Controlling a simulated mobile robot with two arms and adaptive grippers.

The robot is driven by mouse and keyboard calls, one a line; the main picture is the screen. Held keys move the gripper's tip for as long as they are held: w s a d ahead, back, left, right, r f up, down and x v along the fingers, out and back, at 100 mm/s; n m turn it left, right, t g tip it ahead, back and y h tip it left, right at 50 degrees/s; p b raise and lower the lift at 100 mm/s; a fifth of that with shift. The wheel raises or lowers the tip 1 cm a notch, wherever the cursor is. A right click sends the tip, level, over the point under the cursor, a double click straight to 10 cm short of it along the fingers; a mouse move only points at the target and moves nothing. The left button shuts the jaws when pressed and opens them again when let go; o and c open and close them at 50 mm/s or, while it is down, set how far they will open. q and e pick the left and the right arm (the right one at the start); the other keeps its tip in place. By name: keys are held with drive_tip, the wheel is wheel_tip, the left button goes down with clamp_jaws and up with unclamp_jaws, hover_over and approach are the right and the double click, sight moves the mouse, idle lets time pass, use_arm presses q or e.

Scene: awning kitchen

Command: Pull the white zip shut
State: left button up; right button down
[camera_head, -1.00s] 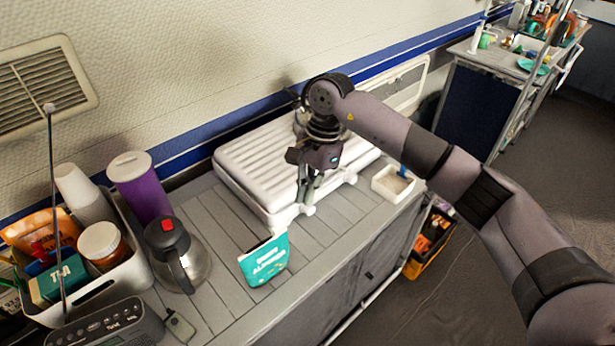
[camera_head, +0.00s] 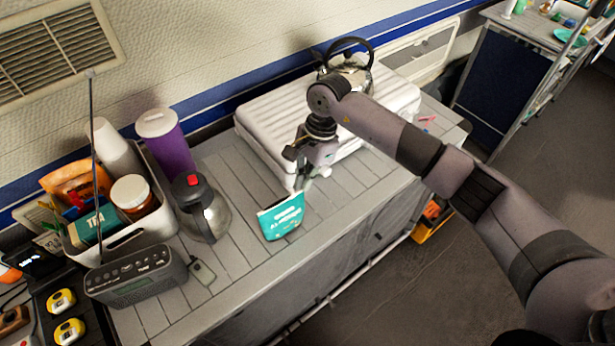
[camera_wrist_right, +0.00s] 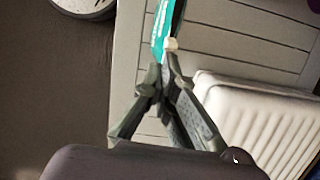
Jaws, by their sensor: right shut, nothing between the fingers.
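A teal pouch (camera_head: 282,217) with white lettering stands upright on the grey slatted counter, in front of the white ribbed case. My right gripper (camera_head: 299,184) points down at the right end of the pouch's top edge, its fingers shut and empty. In the right wrist view the fingertips (camera_wrist_right: 164,72) come together close to the pouch (camera_wrist_right: 166,27), seen nearly edge-on. A small pale piece (camera_wrist_right: 171,44), perhaps the zip's pull, shows at the pouch's edge by the fingertips. I cannot tell whether they touch it. My left gripper is out of view.
The white ribbed case (camera_head: 262,118) lies behind my right gripper, with a kettle (camera_head: 347,62) on it. A glass jug (camera_head: 203,210), a radio (camera_head: 137,277) and a filled caddy (camera_head: 130,236) stand to the left. The counter's front edge is close to the pouch.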

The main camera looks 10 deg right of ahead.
drive_tip(key=b, duration=0.4)
hover_over(279, 212)
drive_tip(key=shift+a+f, duration=0.1)
drive_tip(key=shift+a, duration=0.1)
